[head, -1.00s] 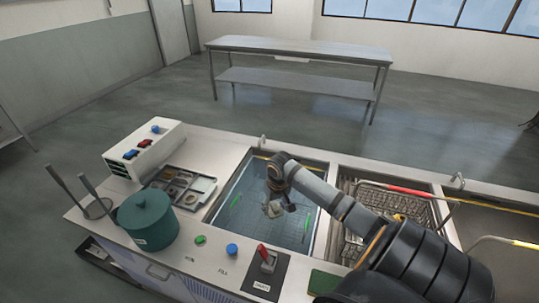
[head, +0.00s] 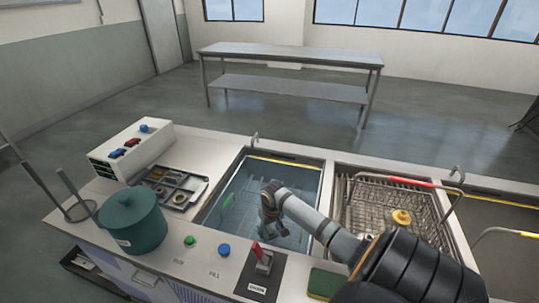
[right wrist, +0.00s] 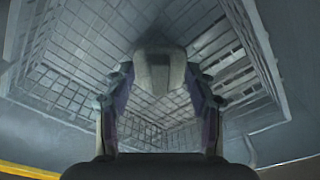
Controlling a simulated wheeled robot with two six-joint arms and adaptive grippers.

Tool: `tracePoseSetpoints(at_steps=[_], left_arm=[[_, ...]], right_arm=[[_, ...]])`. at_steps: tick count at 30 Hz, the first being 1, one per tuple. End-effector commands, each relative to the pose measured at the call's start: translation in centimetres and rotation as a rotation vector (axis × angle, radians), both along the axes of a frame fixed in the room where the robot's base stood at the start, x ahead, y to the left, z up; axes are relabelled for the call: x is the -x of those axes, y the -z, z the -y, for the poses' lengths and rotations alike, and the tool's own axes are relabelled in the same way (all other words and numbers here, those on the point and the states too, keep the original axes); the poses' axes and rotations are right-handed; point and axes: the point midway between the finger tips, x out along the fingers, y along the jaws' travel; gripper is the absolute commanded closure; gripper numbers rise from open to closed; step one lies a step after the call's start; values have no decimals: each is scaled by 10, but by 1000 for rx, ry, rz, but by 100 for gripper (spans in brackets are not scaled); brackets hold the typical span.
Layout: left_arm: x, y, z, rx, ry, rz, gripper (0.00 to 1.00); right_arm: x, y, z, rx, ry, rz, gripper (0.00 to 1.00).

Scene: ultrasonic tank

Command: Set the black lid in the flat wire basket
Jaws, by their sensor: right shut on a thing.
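My right gripper (head: 272,232) is low over the water-filled tank (head: 237,168). It is shut on a small grey piece (right wrist: 160,72) that shows between the fingertips in the right wrist view. I cannot tell what this piece is. Grey wire mesh (right wrist: 60,90) surrounds the gripper in the right wrist view. A wire basket (head: 372,208) with a red-marked handle stands in the basin right of the tank, with a yellow piece (head: 401,217) in it. I cannot make out the black lid for certain. My left gripper is not in view.
A grey parts tray (head: 172,187) with rings lies left of the tank. A green pot (head: 133,222) and a white box (head: 128,150) stand farther left. Buttons and a red switch (head: 260,255) line the front edge. A sponge (head: 325,283) lies near my arm.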

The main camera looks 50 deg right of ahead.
Motion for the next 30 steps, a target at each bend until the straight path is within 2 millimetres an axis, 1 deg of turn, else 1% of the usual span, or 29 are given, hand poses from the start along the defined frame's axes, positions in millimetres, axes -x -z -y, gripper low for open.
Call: tracePoseSetpoints(at_steps=[1, 3, 6, 14, 15, 18, 20, 30], left_arm=[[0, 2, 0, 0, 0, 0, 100], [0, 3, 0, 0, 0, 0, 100], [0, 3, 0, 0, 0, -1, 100], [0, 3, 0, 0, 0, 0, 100], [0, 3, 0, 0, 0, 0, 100], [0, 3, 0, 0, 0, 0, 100], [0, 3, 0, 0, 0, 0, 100], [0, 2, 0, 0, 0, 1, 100]], right_arm=[[1, 10, -1, -4, 2, -3, 93], [1, 22, -1, -4, 3, -3, 93], [0, 30, -1, -3, 1, -1, 93], [1, 31, -1, -2, 0, -2, 93], [1, 32, -1, -2, 1, -2, 44], [1, 32, -1, -2, 1, -2, 30], [1, 32, -1, -2, 1, -2, 22], [1, 29, 0, -1, 0, -2, 22]])
